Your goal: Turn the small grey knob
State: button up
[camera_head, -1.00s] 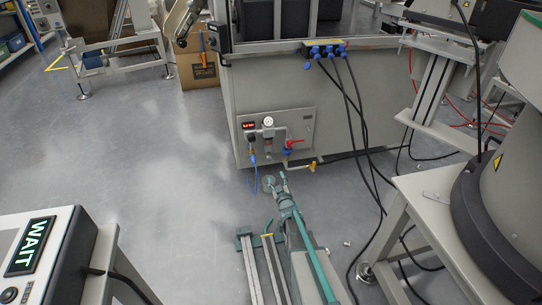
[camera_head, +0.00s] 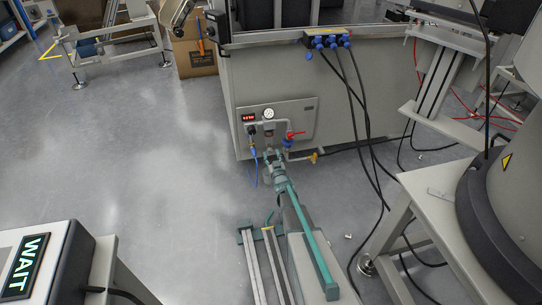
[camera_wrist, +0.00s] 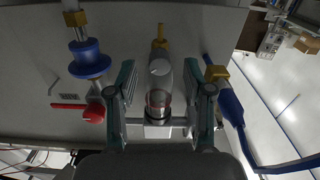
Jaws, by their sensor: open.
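In the wrist view, a small grey knob-like part (camera_wrist: 160,67) with a light mark on its face sits at the middle, with a brass fitting above it in the picture and a clear reddish bowl (camera_wrist: 158,101) below it. My gripper (camera_wrist: 161,78) is open, with one green-grey finger on each side of this part. Gaps show between the fingers and the part; I see no contact. In the head view, my gripper (camera_head: 271,158) is at the lower edge of the grey valve panel (camera_head: 300,112), below the round gauge (camera_head: 269,114). It hides the knob there.
A red valve handle (camera_wrist: 92,111) and blue fitting (camera_wrist: 90,58) lie left of my fingers in the wrist view. A blue connector (camera_wrist: 230,106) with its cable is close on the right. Black cables (camera_head: 361,130) hang right of the panel. Floor left of the panel is clear.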

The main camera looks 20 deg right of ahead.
jog(key=shift+w+d, duration=0.15)
jog(key=shift+w, duration=0.7)
grip_shut()
jog(key=shift+n+b, duration=0.55)
jog(key=shift+n, duration=0.25)
grip_release()
jog(key=shift+s, duration=0.15)
jog(key=s+a, duration=0.2)
jog(key=s, duration=0.9)
jog(key=shift+s+a, duration=0.15)
jog(key=shift+s, duration=0.1)
